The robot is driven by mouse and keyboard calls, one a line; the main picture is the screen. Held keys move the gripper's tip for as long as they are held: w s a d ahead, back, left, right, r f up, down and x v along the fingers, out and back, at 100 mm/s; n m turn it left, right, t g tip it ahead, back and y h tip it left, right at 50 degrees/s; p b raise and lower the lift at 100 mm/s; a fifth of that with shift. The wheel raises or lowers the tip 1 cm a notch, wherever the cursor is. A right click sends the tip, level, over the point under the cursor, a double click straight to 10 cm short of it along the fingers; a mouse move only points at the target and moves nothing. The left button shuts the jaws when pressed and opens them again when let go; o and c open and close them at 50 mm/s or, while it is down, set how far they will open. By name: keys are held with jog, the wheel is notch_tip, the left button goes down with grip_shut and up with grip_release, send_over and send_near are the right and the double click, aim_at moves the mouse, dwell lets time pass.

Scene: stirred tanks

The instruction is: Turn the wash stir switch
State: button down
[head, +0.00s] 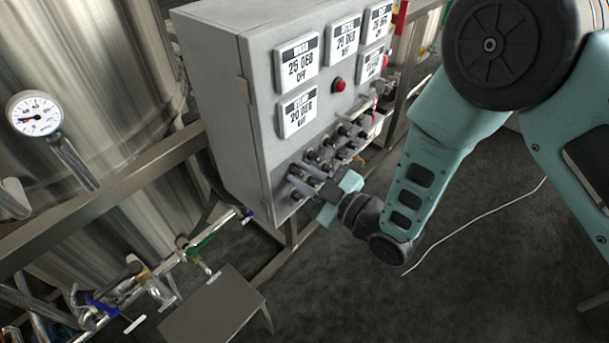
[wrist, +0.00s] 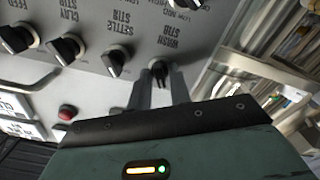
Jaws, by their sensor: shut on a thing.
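The wash stir switch (wrist: 158,70) is a small black knob on the grey control panel (wrist: 205,45), at the end of the row of stir switches, beside its "WASH STIR" label. My gripper (wrist: 159,78) has its two grey fingers on either side of this knob and is shut on it. In the head view my gripper (head: 303,180) reaches the lower near corner of the control cabinet (head: 222,75). There the fingers cover the knob, so its pointing direction is hard to tell.
The settle stir switch (wrist: 115,62) is close beside my fingers, with the clar stir switch (wrist: 66,48) and feed stir switch (wrist: 18,38) further along. A red button (head: 339,85) and several display plates sit above. A metal step (head: 215,307) stands below left.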

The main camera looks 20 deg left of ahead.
jog(key=shift+f, duration=0.1)
jog(key=m+b, duration=0.4)
jog(key=m, duration=0.1)
jog(key=shift+f+m, duration=0.1)
jog(key=shift+m, duration=0.2)
jog(key=m+b, duration=0.3)
jog(key=m, duration=0.3)
jog(key=shift+r+b, duration=0.2)
jog(key=shift+b, duration=0.1)
jog(key=c, duration=1.5)
grip_release()
jog(key=shift+d, duration=0.2)
